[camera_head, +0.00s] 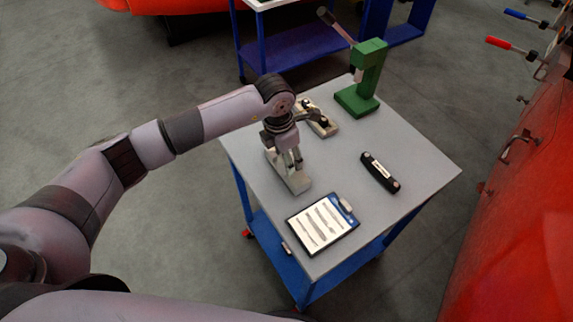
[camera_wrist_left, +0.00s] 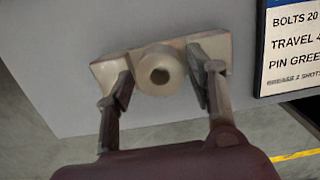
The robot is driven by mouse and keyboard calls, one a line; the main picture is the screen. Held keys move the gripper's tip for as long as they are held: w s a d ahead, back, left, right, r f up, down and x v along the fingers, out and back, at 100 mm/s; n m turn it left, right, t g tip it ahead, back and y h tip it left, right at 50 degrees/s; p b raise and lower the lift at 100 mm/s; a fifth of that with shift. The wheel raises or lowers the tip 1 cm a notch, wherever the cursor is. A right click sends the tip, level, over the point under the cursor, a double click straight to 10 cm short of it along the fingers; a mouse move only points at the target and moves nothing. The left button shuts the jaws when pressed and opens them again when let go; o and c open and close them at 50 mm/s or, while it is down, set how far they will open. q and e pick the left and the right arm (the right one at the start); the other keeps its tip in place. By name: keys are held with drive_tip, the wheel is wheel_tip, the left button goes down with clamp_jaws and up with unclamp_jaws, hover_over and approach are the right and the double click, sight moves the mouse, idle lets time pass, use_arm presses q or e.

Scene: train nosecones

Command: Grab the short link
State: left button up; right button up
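My left gripper (camera_head: 289,163) points down over the near left part of the table. Below it is a beige block (camera_head: 294,181) with a round, holed boss, also seen in the left wrist view (camera_wrist_left: 160,70). The two fingers (camera_wrist_left: 160,98) are apart, one on each side of the boss; contact is unclear. A black bar (camera_head: 380,173) with rounded ends and a pale label lies to the right. A second beige base (camera_head: 328,130) with dark parts lies behind the gripper, partly hidden. I cannot tell which piece is the short link. My right gripper is not in view.
A clipboard (camera_head: 322,223) lies at the near edge of the grey tabletop (camera_head: 420,160). A green lever press (camera_head: 366,80) stands at the back. A red body (camera_head: 525,220) with handles is at the right. The tabletop around the black bar is clear.

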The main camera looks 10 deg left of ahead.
use_arm(q)
clamp_jaws()
idle(0.4)
drive_tip(key=shift+w+r, duration=0.1)
drive_tip(key=shift+r, duration=0.1)
